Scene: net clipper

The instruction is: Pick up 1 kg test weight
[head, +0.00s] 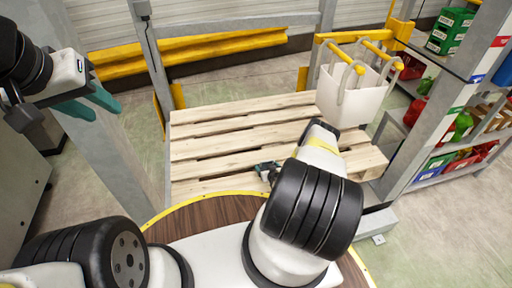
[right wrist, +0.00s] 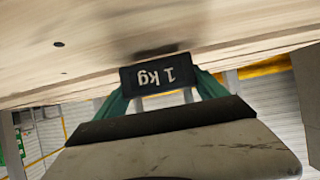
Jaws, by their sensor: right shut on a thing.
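The 1 kg test weight (right wrist: 158,74) is a dark block with white "1 kg" lettering, upside down in the right wrist view. My right gripper (right wrist: 160,92) has its green fingers on both sides of the weight and is shut on it. The weight is close to the pale wooden pallet boards; I cannot tell whether it touches them. In the head view my right gripper (head: 267,171) is over the pallet, mostly hidden by my arm, and the weight cannot be made out. My left gripper (head: 92,103) is raised at the left, its green fingers apart and empty.
The wooden pallet (head: 215,148) lies in front of me, otherwise mostly bare. A white bin with yellow handles (head: 350,92) stands at its back right. A shelf rack (head: 440,130) with colored crates is at the right. A grey post (head: 95,140) stands at the left.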

